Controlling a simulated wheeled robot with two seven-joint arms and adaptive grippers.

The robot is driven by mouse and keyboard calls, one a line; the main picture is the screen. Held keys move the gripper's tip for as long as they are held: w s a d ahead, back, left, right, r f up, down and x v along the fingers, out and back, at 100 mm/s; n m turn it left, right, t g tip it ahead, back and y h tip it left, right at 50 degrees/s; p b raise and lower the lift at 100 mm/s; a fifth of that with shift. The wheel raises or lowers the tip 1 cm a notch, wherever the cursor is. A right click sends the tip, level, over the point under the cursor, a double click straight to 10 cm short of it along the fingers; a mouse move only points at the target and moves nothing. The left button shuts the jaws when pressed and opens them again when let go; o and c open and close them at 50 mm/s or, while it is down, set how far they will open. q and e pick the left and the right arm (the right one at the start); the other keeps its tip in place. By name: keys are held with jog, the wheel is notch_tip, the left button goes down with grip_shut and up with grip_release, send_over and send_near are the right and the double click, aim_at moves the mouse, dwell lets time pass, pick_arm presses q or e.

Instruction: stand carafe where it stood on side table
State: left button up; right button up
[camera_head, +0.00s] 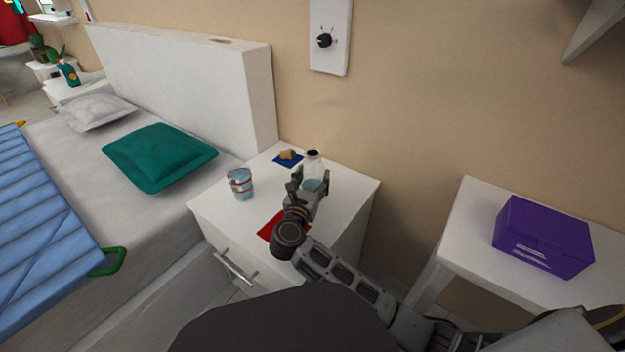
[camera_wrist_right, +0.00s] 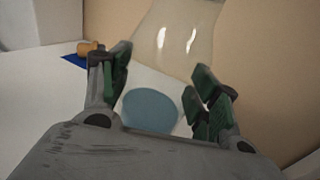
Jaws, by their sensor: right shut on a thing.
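The clear glass carafe (camera_head: 313,157) with bluish water is upright over the back right part of the white side table (camera_head: 352,190). My right gripper (camera_head: 312,180) reaches it from the front and is shut on it. In the right wrist view the glass carafe (camera_wrist_right: 178,40) rises between the two fingers (camera_wrist_right: 165,92), with the round blue water surface low between them. The gripper hides the carafe's base, so I cannot tell whether it touches the tabletop. My left gripper is not in view.
On the side table are a patterned cup (camera_head: 240,184), a red mat (camera_head: 269,230) partly behind my arm, and a blue mat (camera_head: 279,162) bearing a brown piece (camera_head: 290,154). The wall is close behind. A purple box (camera_head: 540,237) stands on another white table at right.

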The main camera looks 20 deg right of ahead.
jog(key=shift+f, duration=0.1)
jog(key=o, duration=1.4)
jog(key=shift+o, duration=0.2)
